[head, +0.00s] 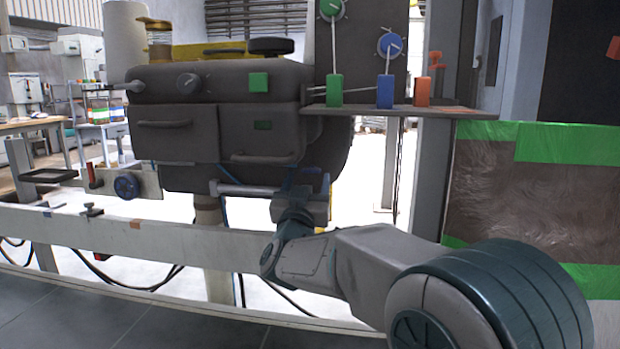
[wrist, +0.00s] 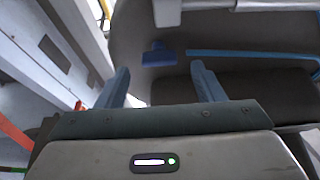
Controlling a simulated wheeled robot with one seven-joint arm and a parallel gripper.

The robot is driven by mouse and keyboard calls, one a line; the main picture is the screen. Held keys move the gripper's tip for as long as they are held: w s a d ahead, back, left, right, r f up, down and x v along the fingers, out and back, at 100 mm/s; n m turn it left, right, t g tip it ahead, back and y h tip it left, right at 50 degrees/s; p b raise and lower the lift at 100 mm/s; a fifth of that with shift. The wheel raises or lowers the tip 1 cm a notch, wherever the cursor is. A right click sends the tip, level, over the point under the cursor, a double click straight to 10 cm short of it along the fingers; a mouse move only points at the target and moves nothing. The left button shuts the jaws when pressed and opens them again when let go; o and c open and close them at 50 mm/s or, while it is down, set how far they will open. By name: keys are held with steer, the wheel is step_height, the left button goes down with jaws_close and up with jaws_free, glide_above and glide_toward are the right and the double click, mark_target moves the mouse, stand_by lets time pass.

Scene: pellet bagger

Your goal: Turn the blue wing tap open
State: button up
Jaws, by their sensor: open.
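The blue wing tap (wrist: 158,54) shows in the wrist view as a small blue T-shaped piece against the dark machine body. It lies ahead of my gripper (wrist: 162,82), roughly in line with the gap between the two blue-grey fingers. The fingers are apart and nothing is between them; a gap seems to remain between their tips and the tap. In the head view my gripper (head: 304,178) is under the machine's right part. I cannot make out the tap there; my arm and the machine crowd that spot.
A blue pipe (wrist: 250,56) runs right from near the tap. The dark machine body (head: 215,125) hangs above my gripper. A shelf (head: 440,111) with coloured blocks juts out at right. A pale rail (head: 150,255) crosses in front. A blue handwheel (head: 126,186) sits at left.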

mark_target(310, 172)
steer(key=shift+x, duration=1.7)
steer(key=c, duration=1)
